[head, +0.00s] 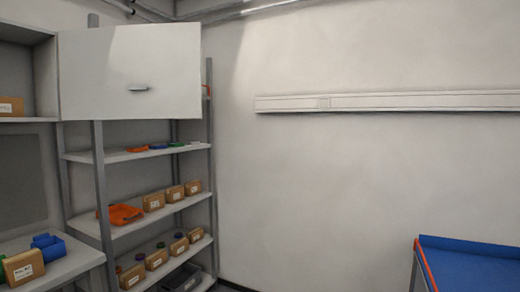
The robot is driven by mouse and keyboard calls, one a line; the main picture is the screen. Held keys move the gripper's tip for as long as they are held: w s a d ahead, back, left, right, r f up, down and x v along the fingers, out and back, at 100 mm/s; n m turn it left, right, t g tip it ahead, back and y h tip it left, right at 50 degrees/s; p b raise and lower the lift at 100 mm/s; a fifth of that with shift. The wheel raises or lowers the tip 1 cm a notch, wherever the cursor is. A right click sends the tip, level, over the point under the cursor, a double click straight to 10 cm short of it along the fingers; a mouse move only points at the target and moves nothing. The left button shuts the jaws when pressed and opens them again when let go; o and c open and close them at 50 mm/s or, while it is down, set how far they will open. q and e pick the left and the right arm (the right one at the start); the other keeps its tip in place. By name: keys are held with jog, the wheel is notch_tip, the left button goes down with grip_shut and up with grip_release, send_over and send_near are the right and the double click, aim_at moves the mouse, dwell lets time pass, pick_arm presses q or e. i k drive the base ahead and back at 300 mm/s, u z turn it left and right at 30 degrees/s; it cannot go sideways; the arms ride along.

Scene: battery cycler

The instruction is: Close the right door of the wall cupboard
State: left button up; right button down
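The wall cupboard (45,75) is at the upper left, cut off by the picture's edge. Its grey inside is exposed and holds a small brown box (10,107). The right door (130,60) is a pale flat panel standing open, swung out to the right of the cupboard's right side. Its small dark handle (138,88) sits near the lower middle of the panel. The door hides the top of the shelving behind it. Neither of my grippers is in view.
A metal shelving rack (100,185) stands below and behind the door, holding brown boxes and an orange tool (122,214). A worktop (55,268) with a blue bin (49,246) is lower left. A blue-topped table (470,262) is lower right. A wall rail (390,102) runs right.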

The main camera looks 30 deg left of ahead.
aim_at(96, 66)
jog(key=u, duration=0.25)
jog(key=i, duration=1.7)
jog(key=u, duration=1.45)
jog(key=i, duration=1.05)
jog(key=u, duration=1.2)
jog(key=i, duration=0.3)
jog(key=u, duration=0.15)
